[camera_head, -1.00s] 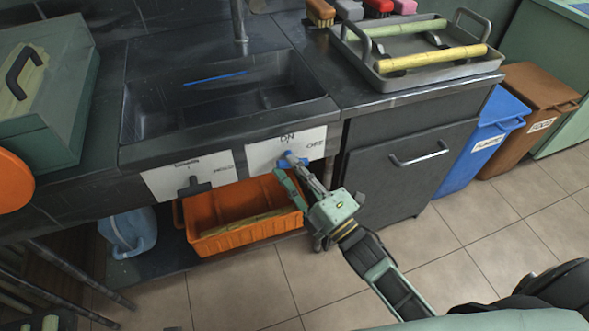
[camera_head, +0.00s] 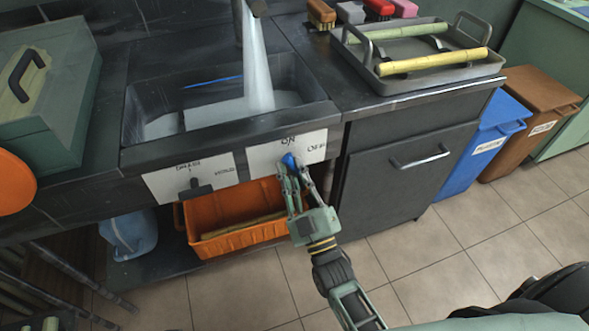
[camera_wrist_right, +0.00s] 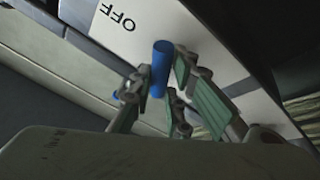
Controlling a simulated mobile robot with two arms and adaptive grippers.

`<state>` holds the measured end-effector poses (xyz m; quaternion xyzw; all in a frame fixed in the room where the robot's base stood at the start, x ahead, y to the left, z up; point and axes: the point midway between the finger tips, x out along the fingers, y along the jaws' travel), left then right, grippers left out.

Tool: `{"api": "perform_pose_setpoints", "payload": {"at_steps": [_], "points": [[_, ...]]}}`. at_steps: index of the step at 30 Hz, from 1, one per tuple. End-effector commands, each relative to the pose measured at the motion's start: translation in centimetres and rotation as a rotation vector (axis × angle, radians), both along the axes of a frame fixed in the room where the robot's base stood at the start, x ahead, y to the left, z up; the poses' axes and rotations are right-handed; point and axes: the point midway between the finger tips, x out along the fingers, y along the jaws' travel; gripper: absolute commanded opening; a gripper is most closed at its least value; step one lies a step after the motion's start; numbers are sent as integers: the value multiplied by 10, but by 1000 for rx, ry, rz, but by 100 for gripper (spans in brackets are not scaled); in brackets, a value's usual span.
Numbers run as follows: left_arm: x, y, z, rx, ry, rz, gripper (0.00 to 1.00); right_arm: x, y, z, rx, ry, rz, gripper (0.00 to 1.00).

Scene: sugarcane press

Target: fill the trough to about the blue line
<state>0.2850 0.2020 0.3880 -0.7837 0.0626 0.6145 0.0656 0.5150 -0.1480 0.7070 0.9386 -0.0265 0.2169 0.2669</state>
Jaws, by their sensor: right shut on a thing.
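The dark trough (camera_head: 308,84) is set in the counter, with the blue line (camera_head: 213,81) on its back wall. Water (camera_head: 259,70) pours from the spout above, and pale water (camera_head: 215,112) covers the trough floor, its surface below the blue line. My right gripper (camera_head: 291,168) is shut on the blue valve handle (camera_head: 289,160) on the white plate at the trough's front. The handle stands upright between the fingers in the right wrist view (camera_wrist_right: 161,68), near the word OFF. My left gripper is not in view.
A second white plate with a black handle (camera_head: 196,187) sits to the left. Below is an orange crate (camera_head: 240,238). A grey tray (camera_head: 425,75) with cane pieces stands on the right counter. Blue (camera_head: 495,140) and brown bins stand further right.

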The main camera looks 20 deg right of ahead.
Motion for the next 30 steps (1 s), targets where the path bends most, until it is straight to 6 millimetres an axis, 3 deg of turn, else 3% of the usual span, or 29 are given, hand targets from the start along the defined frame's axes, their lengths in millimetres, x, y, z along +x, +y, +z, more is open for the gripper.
{"api": "perform_pose_setpoints", "payload": {"at_steps": [19, 20, 21, 26, 30], "points": [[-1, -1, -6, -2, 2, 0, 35, 0, 0, 0, 52, 1, -1, 0], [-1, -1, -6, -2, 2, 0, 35, 0, 0, 1, 52, 1, -1, 17], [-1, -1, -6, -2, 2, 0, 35, 0, 0, 0, 52, 1, -2, 20], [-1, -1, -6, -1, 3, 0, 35, 0, 0, 0, 51, 1, -1, 34], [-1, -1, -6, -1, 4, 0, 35, 0, 0, 0, 51, 1, -1, 34]]}}
